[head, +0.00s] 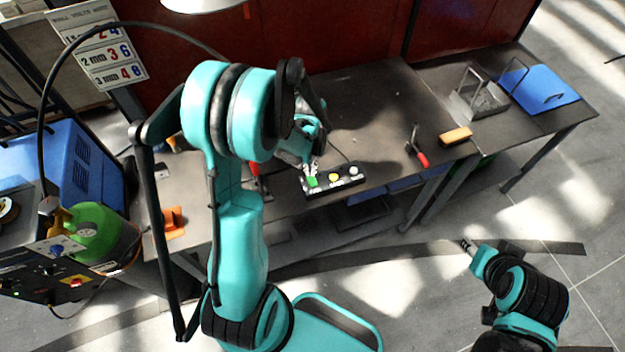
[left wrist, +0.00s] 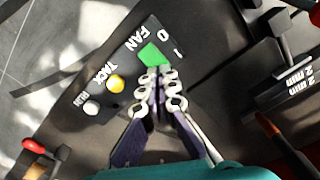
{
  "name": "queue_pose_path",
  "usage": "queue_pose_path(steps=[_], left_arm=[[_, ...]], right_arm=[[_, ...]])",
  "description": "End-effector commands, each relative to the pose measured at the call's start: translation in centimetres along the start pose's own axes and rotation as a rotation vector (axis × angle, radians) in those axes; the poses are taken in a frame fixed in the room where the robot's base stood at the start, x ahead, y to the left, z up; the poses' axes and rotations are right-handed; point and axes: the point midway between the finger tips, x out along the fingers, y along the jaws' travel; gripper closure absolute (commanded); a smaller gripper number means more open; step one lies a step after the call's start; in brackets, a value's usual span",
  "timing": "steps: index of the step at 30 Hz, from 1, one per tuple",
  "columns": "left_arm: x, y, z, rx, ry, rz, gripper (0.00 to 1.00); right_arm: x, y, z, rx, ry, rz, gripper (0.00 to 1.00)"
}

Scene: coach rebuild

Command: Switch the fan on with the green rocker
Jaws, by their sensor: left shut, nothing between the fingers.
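The green rocker (head: 312,181) is at the left end of a black switch box (head: 345,182) on the bench. In the left wrist view the green rocker (left wrist: 153,54) lies beside the FAN label, with 0 and 1 marks by it. My left gripper (head: 313,168) is shut and empty, pointing down at the rocker. Its fingertips (left wrist: 158,76) are right at the rocker's near edge; I cannot tell whether they touch it. My right gripper (head: 467,246) hangs low at the right, away from the bench, too small to read.
A yellow button (left wrist: 115,83) and a white button (left wrist: 91,107) sit in line beside the rocker. A red-handled tool (head: 418,152) and an orange block (head: 455,137) lie right of the box. The bench between is clear.

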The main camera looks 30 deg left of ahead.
Motion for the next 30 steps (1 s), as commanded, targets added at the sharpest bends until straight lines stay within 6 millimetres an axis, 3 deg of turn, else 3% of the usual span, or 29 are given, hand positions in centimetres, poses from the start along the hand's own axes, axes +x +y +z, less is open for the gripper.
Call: queue_pose_path(steps=[30], left_arm=[[1.6,0.0,0.0,0.0,0.0,0.0,1.0]], right_arm=[[1.2,0.0,0.8,0.0,0.0,0.0,0.6]])
